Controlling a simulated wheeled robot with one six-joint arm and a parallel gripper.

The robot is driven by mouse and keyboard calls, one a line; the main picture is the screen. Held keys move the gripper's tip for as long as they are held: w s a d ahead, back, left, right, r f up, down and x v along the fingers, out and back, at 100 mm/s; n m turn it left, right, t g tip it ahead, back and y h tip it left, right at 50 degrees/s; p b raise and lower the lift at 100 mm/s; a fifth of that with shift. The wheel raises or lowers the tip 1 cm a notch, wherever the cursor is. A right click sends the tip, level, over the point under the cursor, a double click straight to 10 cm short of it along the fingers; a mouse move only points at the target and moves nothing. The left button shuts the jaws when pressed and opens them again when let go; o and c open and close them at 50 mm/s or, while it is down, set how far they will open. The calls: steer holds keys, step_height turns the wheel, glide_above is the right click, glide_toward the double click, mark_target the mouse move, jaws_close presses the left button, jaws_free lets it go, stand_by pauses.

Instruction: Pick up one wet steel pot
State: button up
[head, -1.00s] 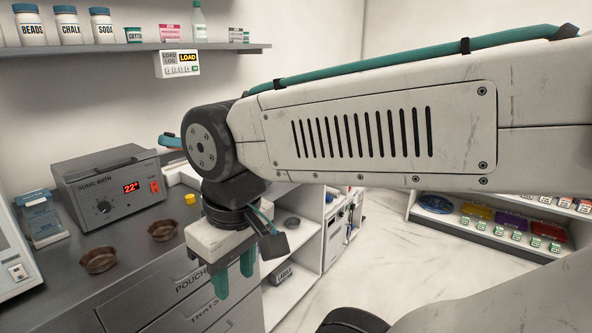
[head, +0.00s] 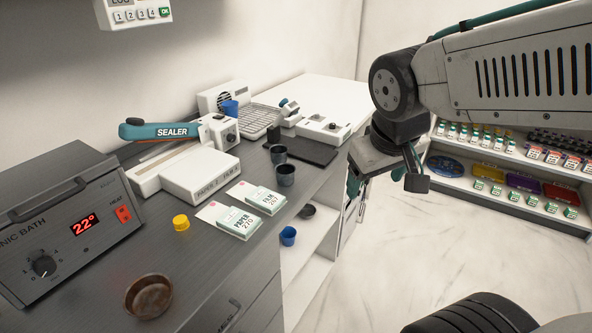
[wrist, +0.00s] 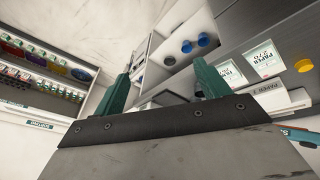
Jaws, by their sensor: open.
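Two dark grey steel-looking pots, one behind (head: 278,154) and one in front (head: 285,174), stand upright on the counter (head: 215,265) beside a dark mat. A brown, rusty-looking pot (head: 148,297) sits near the sonic bath. Another dark pot (head: 307,211) and a blue cup (head: 288,236) are on the lower shelf. I cannot tell which pots are wet. My gripper (wrist: 163,85) is open in the wrist view, with nothing seen between its teal fingers. In the head view it hangs to the right of the counter, apart from the pots, partly hidden by my arm.
The sonic bath (head: 75,225) is at left. A stocked shelf (head: 515,170) is at right. The marble floor between is clear.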

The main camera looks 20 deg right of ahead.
steer(key=w+d+f+n+t+h, duration=0.1)
steer(key=w+d+f+t, duration=0.2)
steer(key=w, duration=0.8)
steer(key=n+t+y, duration=0.4)
steer(key=n+y, duration=0.2)
steer(key=y, duration=0.4)
glide_toward(278, 170)
steer(key=shift+w+d+f, duration=0.45)
steer(key=shift+w+f, duration=0.3)
steer(key=shift+w, duration=0.05)
steer(key=shift+a+f+y, duration=0.25)
steer(key=shift+a+y, duration=0.05)
steer(key=shift+a, duration=0.2)
steer(key=x, duration=0.7)
steer(key=shift+w+a+r, duration=0.2)
steer(key=shift+a+r, duration=0.05)
steer(key=shift+a, duration=0.1)
steer(key=c, duration=1)
